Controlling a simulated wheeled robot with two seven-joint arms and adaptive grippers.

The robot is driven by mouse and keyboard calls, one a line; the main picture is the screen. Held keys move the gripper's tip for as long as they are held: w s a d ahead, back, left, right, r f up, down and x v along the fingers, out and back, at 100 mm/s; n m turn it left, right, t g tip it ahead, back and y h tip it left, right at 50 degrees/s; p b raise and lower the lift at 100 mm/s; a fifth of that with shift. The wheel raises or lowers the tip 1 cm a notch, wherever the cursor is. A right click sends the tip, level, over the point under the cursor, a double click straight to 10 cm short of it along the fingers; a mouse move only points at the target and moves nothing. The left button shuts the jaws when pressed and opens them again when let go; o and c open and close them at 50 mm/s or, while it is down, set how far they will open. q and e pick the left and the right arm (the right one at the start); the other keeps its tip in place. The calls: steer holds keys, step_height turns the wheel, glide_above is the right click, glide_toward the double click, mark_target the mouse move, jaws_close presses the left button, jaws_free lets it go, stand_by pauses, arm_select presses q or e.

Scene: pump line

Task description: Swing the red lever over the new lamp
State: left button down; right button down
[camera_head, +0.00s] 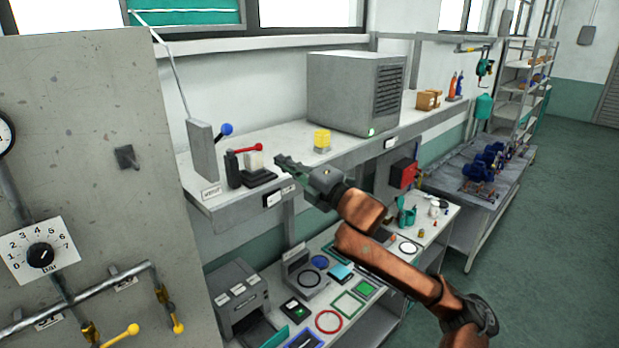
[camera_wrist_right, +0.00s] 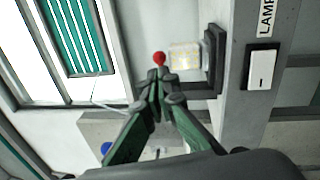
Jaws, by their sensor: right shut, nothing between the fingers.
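The red lever (camera_head: 244,151) rises from a dark upright block on the shelf; its arm points right and its ball lies at the top of a pale, clear lamp (camera_head: 254,161) on a black base. In the right wrist view the red ball (camera_wrist_right: 159,58) shows just beyond the fingertips, beside the lamp's end (camera_wrist_right: 185,56). My right gripper (camera_head: 283,162) is shut and empty, to the right of the lamp; its fingers (camera_wrist_right: 160,78) meet in the wrist view. I cannot tell whether they touch the ball. Most of the lever arm is hidden there. My left gripper is out of view.
A blue-knobbed lever (camera_head: 225,130) stands left on a grey box. A white switch (camera_wrist_right: 262,68) sits on the shelf's front edge. A cluttered lower bench (camera_head: 375,318) lies below.

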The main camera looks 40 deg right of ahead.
steer(key=s+d+f+b, duration=0.1)
steer(key=s+d+b, duration=0.1)
steer(key=s, duration=0.4)
steer(key=shift+d+f, duration=0.25)
steer(key=shift+s, duration=0.1)
